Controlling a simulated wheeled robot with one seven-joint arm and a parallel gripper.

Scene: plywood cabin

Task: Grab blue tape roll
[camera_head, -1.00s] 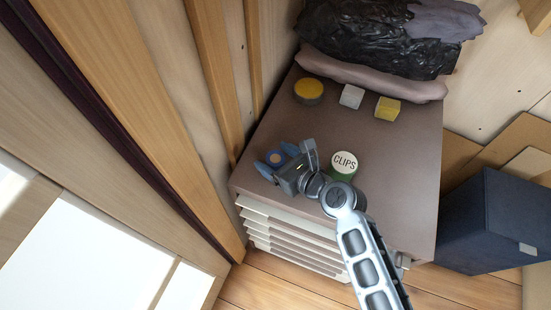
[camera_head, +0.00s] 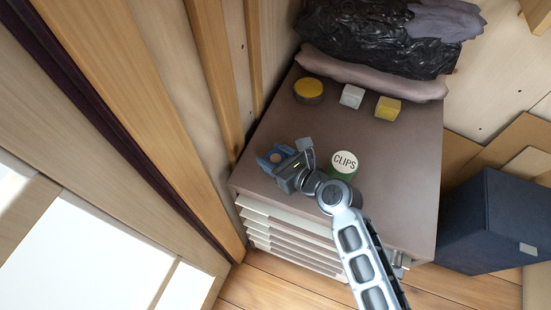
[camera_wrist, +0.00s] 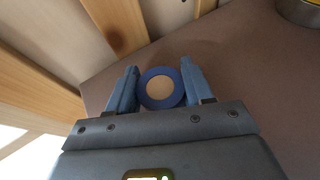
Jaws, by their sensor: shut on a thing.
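The blue tape roll (camera_wrist: 161,102) is a blue ring with a tan centre, seen in the wrist view between the two blue fingers of my gripper (camera_wrist: 160,92). The fingers are shut on its left and right sides. In the head view the tape roll (camera_head: 276,157) shows small between the fingertips of my gripper (camera_head: 275,159), near the left front corner of the brown cabinet top (camera_head: 375,190). Part of the roll is hidden by the gripper there. I cannot tell whether it is lifted off the surface.
A green CLIPS tin (camera_head: 343,164) stands close to the right of my gripper. A yellow-topped round tin (camera_head: 308,90), a grey block (camera_head: 351,97) and a yellow block (camera_head: 388,108) stand at the back. A wooden wall post (camera_head: 215,110) rises left of the cabinet.

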